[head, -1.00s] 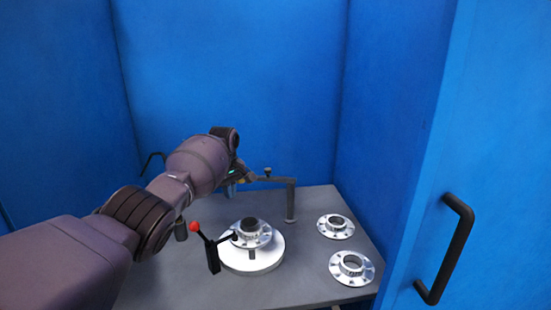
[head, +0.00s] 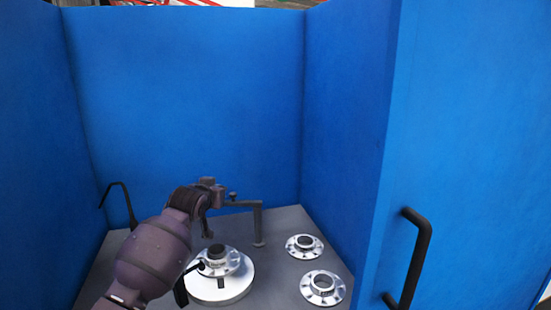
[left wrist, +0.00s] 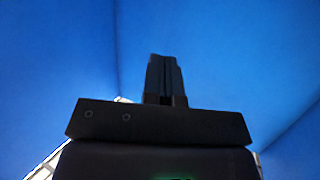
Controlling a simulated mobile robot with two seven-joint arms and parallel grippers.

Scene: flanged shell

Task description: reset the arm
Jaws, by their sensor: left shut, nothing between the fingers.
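My left arm comes in from the lower left of the head view, over the left part of the grey table (head: 280,222). Its left gripper (head: 208,183) is at the arm's far end, near the back wall; its fingertips are hard to make out there. In the left wrist view the two dark fingers (left wrist: 164,76) are together and empty, with only blue wall behind them. A silver flanged shell (head: 219,265) sits on a white round plate (head: 232,292), apart from the gripper. My right gripper is in neither view.
Two more flanged shells (head: 305,246) (head: 323,288) lie at the table's right. A grey bracket arm (head: 258,222) stands behind the plate. A black lever (head: 181,293) is partly hidden by my arm. Blue walls (head: 190,100) enclose the table; a black handle (head: 411,262) is at right.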

